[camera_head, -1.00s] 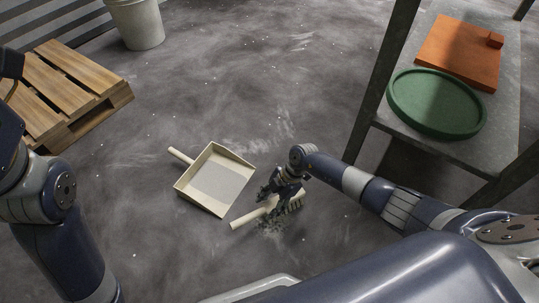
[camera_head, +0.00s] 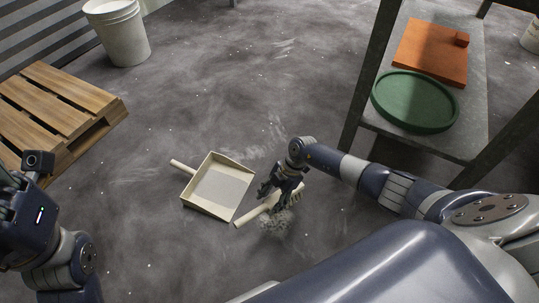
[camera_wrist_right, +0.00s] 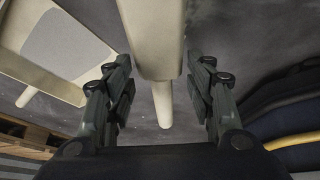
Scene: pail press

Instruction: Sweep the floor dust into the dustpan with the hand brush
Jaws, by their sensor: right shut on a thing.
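The cream dustpan (camera_head: 218,187) lies on the floor left of my right gripper, its handle toward the upper left. It also shows at the upper left of the right wrist view (camera_wrist_right: 35,72). My right gripper (camera_head: 283,191) is shut on the cream hand brush (camera_head: 247,217), low over the floor beside the pan. In the right wrist view the brush (camera_wrist_right: 155,40) runs between the fingers (camera_wrist_right: 160,88). A grey dust pile (camera_head: 277,224) lies by the brush, partly hidden by it. My left gripper (camera_head: 10,190) is at the left edge, its fingertips not clear.
A wooden pallet (camera_head: 50,105) lies at the left, with a white pail (camera_head: 122,38) behind it. At the right stands a grey table (camera_head: 440,141) with a green round tray (camera_head: 415,101) and an orange board (camera_head: 425,52). The floor beyond the dustpan is clear.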

